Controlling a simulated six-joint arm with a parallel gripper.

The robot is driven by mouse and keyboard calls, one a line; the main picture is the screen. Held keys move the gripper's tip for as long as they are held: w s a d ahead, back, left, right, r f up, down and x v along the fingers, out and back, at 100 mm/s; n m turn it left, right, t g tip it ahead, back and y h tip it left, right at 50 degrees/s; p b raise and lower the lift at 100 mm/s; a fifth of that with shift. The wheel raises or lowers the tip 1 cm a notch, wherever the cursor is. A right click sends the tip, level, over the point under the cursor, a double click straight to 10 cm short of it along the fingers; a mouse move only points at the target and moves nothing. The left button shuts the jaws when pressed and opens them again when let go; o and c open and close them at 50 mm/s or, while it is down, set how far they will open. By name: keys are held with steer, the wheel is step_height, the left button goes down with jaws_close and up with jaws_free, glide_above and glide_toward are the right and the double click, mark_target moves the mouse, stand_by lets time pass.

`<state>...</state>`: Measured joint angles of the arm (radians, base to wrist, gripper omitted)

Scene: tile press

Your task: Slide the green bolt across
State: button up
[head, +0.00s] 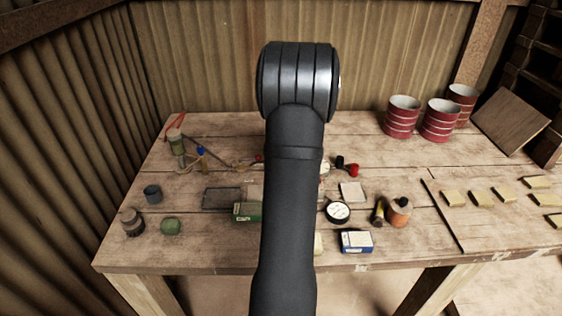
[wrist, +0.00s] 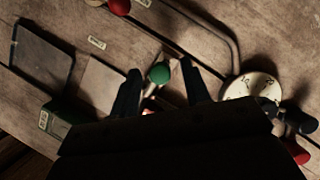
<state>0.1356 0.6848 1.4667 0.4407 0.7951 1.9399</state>
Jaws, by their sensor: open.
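The green bolt shows in the wrist view as a round green knob (wrist: 159,74) on a short pale metal stem. My gripper (wrist: 160,69) is open, with one dark finger on each side of the knob. I see a gap on both sides, and cannot tell how deep the knob sits between the fingers. The lower part of the bolt is hidden by my gripper. In the head view my arm covers both the bolt and my gripper.
A white dial (wrist: 252,90) and a red knob (wrist: 296,152) are right of my gripper. A bent metal rod runs above it. A dark plate (wrist: 40,55) and a green box (wrist: 55,120) are left. Red-banded cans (head: 401,118) stand at the back right of the bench.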

jaws_close()
steer(key=shift+s, duration=2.2)
jaws_free()
steer(key=shift+r, duration=0.15)
steer(key=v, duration=1.7)
